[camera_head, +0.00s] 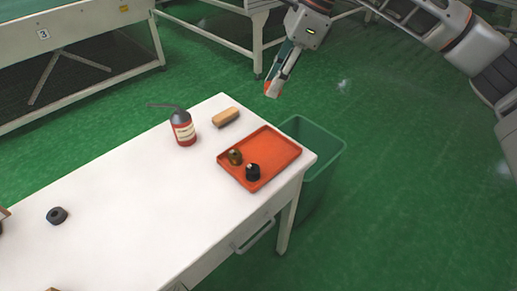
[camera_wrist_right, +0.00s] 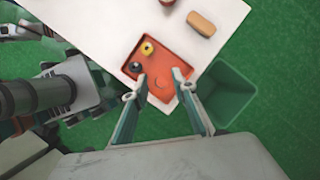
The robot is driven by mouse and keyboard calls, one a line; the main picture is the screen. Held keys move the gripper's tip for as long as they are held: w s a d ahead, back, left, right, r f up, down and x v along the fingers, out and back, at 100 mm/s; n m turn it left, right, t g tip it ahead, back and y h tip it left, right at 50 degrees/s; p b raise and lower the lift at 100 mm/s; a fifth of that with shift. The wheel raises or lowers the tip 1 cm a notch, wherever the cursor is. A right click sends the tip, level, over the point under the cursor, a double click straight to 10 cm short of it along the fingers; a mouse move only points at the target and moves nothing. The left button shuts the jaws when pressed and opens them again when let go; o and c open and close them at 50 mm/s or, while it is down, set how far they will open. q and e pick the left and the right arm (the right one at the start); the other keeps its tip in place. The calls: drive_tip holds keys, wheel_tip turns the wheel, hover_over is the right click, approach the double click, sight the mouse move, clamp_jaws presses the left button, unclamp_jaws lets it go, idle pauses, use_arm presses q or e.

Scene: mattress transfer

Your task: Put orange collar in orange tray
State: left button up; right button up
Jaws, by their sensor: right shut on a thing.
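The orange tray (camera_head: 278,152) lies near the right end of the white table. It holds a brass-coloured piece (camera_head: 234,156) and a black piece (camera_head: 253,172). My right gripper (camera_head: 274,86) is raised beyond the table's far right edge, shut on the orange collar (camera_head: 271,89).
A dark ring (camera_head: 57,215) lies at the table's left. A green bin (camera_head: 321,145) stands beside the table's right end. The table's middle is clear.

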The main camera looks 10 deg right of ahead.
drive_tip(key=f, duration=0.1)
drive_tip(key=b, duration=0.2)
hover_over(266, 150)
drive_tip(key=d, duration=0.2)
wheel_tip(266, 150, down, 10)
drive_tip(key=f, duration=0.4)
drive_tip(key=shift+s+a+f, duration=0.15)
drive_tip(key=shift+a+f, duration=0.1)
wheel_tip(266, 150, down, 4)
drive_tip(key=shift+f+b, duration=0.25)
drive_tip(key=shift+b, duration=0.35)
use_arm(q)
drive_tip(key=shift+w+d+f, duration=0.2)
drive_tip(key=shift+d, duration=0.4)
use_arm(e)
drive_tip(key=shift+r, duration=0.1)
drive_tip(key=o, duration=1.1)
use_arm(q)
drive_tip(key=shift+w+r, duration=0.1)
